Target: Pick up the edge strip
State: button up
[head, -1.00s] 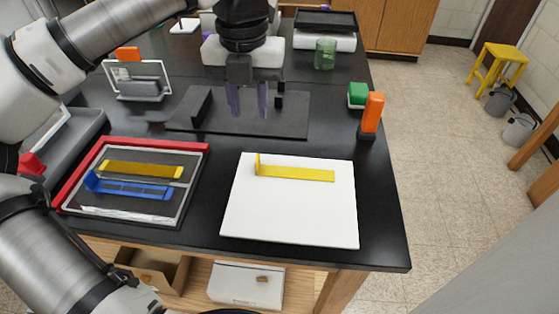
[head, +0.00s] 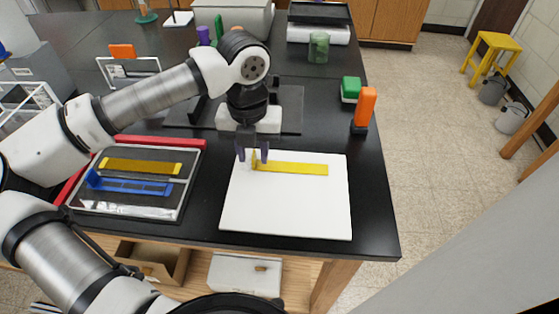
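A flat yellow strip (head: 295,169) with a short upright tab at its left end lies on a white board (head: 285,212); I take it as the edge strip. My gripper (head: 252,156) points down over the left end of this strip. Its two purple fingers are apart, with the yellow tab showing between them. I cannot tell whether either finger touches the tab or the board. The strip's long part extends right, clear of the fingers.
A red-edged tray (head: 181,205) at left holds another yellow strip (head: 142,166), a blue piece (head: 130,186) and a clear packet. An orange-topped item (head: 364,110) and a green block (head: 350,89) stand at the right edge. The board's front is clear.

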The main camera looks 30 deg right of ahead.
jog(key=shift+c, duration=0.3)
grip_shut()
jog(key=shift+r, duration=0.15)
